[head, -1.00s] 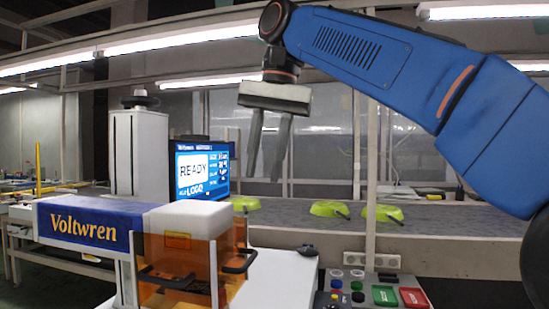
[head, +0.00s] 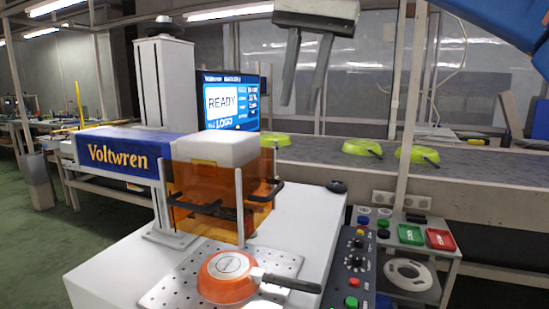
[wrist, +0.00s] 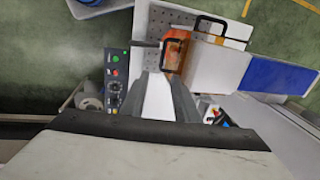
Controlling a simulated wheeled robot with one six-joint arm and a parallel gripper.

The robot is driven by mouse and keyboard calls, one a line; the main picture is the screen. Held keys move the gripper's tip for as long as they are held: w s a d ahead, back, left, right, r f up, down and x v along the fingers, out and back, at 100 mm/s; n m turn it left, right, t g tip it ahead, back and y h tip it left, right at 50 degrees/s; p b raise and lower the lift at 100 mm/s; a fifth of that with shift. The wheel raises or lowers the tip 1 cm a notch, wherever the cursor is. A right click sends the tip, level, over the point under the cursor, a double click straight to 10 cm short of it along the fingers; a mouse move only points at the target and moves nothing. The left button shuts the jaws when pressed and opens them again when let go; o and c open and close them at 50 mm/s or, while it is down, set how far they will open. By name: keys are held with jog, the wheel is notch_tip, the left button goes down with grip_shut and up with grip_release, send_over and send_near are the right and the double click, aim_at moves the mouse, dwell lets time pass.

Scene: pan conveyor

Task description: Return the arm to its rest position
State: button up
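My gripper (head: 302,98) hangs fingers down at the top of the head view, above the white table. A gap shows between its two fingers and nothing is between them. In the wrist view my gripper (wrist: 160,78) also shows two separate fingers with white tabletop between them. My blue arm is cut off at the top right of the head view. An orange pan (head: 223,288) with a black handle rests on a perforated plate (head: 165,290) on the table, apart from my gripper.
The Voltwren machine (head: 117,155) with an orange guard (head: 205,190) stands at left on the white table (head: 300,215). A monitor (head: 228,102) reads READY. Green pans (head: 362,147) lie on the conveyor (head: 460,172) behind. A control panel (head: 352,265) is at the table's right.

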jog(key=s+d+f+n+t, duration=0.1)
jog(key=d+f, duration=0.6)
jog(key=f, duration=0.3)
jog(key=s+d+f+n+t, duration=0.1)
jog(key=d+f, duration=0.5)
jog(key=f, duration=0.4)
jog(key=s+d+f, duration=0.3)
jog(key=f, duration=0.5)
jog(key=s+d+f+n+t+h, duration=0.1)
jog(key=s+d+f, duration=0.2)
jog(key=f, duration=0.6)
jog(key=s+d+f+n+h, duration=0.1)
jog(key=s+d+f, duration=0.3)
jog(key=f, duration=0.5)
jog(key=shift+d+t, duration=0.15)
jog(key=shift+t, duration=0.25)
